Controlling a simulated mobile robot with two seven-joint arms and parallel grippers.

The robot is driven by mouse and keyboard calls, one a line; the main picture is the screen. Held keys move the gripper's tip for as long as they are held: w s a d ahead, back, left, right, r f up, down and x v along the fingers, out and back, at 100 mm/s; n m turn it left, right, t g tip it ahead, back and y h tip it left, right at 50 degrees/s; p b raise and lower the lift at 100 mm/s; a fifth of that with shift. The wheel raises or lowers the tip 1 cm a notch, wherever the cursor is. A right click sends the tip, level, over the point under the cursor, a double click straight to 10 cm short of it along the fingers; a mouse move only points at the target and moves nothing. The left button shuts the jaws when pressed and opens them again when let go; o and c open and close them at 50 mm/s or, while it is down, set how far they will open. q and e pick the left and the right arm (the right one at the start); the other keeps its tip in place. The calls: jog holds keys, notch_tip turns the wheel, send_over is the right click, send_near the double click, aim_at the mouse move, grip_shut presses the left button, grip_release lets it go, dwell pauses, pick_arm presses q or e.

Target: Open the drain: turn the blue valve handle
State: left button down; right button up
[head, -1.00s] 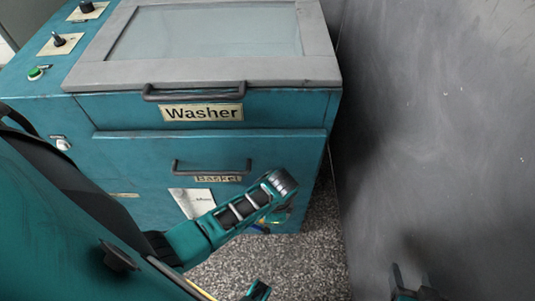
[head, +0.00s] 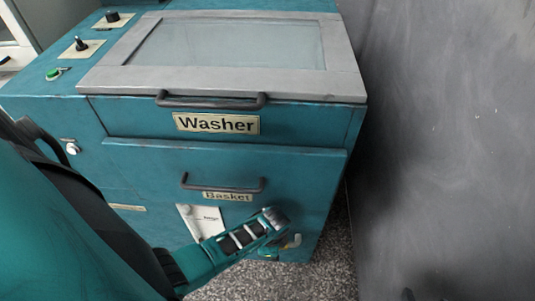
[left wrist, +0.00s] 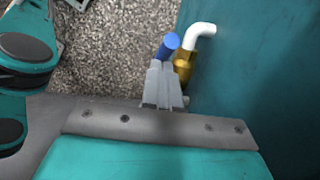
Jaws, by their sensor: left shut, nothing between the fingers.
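The drain valve shows in the left wrist view: a blue handle (left wrist: 167,46), a brass body (left wrist: 183,66) and a white bent outlet pipe (left wrist: 200,31) beside the teal cabinet wall. My left gripper (left wrist: 158,72) is shut, with its fingertips right at the near end of the blue handle. I cannot tell whether they touch it. In the head view the white pipe (head: 296,240) shows low at the washer's right front, just right of my left wrist, which hides the handle. Only a dark tip of my right gripper (head: 408,294) shows at the bottom edge.
The teal washer (head: 230,155) fills the middle, with a lid handle (head: 210,103) and a basket handle (head: 222,187) on its front. A grey wall (head: 455,140) stands close on the right. Speckled floor (head: 335,265) is free between them.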

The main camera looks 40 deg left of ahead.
jog(key=shift+s, duration=0.1)
